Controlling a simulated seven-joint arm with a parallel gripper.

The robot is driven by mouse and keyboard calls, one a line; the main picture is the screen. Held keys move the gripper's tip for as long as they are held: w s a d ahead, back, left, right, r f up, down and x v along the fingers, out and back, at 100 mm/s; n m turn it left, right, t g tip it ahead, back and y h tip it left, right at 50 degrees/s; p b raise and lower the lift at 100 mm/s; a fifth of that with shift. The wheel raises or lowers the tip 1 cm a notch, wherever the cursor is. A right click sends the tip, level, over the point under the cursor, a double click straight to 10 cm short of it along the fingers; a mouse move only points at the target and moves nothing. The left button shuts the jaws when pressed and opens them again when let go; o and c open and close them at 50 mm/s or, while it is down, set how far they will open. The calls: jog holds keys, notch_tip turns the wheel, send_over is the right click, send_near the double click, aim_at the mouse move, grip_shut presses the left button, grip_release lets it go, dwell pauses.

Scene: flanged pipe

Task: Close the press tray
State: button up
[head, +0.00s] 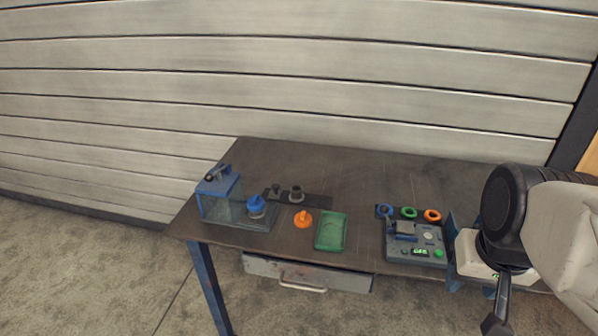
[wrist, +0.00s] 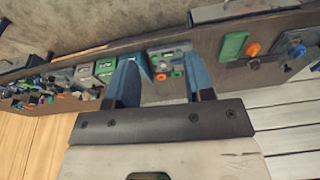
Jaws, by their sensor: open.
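The press (head: 218,183) looks to be the blue-topped unit at the table's left end. A greyish flat tray (head: 240,217) reaches right from its base, with a blue knobbed part (head: 256,205) on it. I cannot tell exactly how far the tray is out. In the wrist view the blue part (wrist: 296,51) shows near the right edge, partly cut off with the press. My gripper (head: 451,253) is over the right part of the table, far from the press. Its two blue fingers (wrist: 160,62) are apart and hold nothing.
Between press and gripper are an orange knob (head: 302,219), a green dish (head: 331,231) and a device with a display (head: 416,244). Coloured rings (head: 409,213) lie behind the device. A drawer (head: 300,273) hangs under the front edge. Clutter (wrist: 50,85) fills the wrist view's left side.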

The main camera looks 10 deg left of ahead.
jog(key=shift+w+a, duration=0.25)
jog(key=shift+w, duration=0.15)
jog(key=shift+c, duration=1.1)
jog(key=w, duration=0.1)
jog(key=w+a+m+g+y, duration=0.1)
jog(key=a, duration=0.1)
jog(key=shift+w+f+g, duration=0.25)
jog(key=shift+w+g, duration=0.05)
jog(key=shift+w, duration=0.1)
grip_shut()
jog(key=w+a+f+m+g+y, duration=0.2)
jog(key=w+a+m+g+y, duration=0.15)
jog(key=w+a, duration=0.45)
jog(key=w+a+f+m+g+y, duration=0.25)
jog(key=w+a+y, duration=0.25)
jog(key=w, duration=0.6)
jog(key=w+a+f+m+y, duration=0.3)
jog(key=w+a+f+y, duration=0.1)
jog(key=w, duration=0.5)
jog(key=w+a+f+m+y, duration=0.3)
jog(key=w+a+f+m, duration=0.1)
jog(key=w+f, duration=0.3)
jog(key=shift+w+a+f+m+t+y, duration=0.25)
jog(key=shift+w+a+m+t+y, duration=0.1)
jog(key=shift+w, duration=0.85)
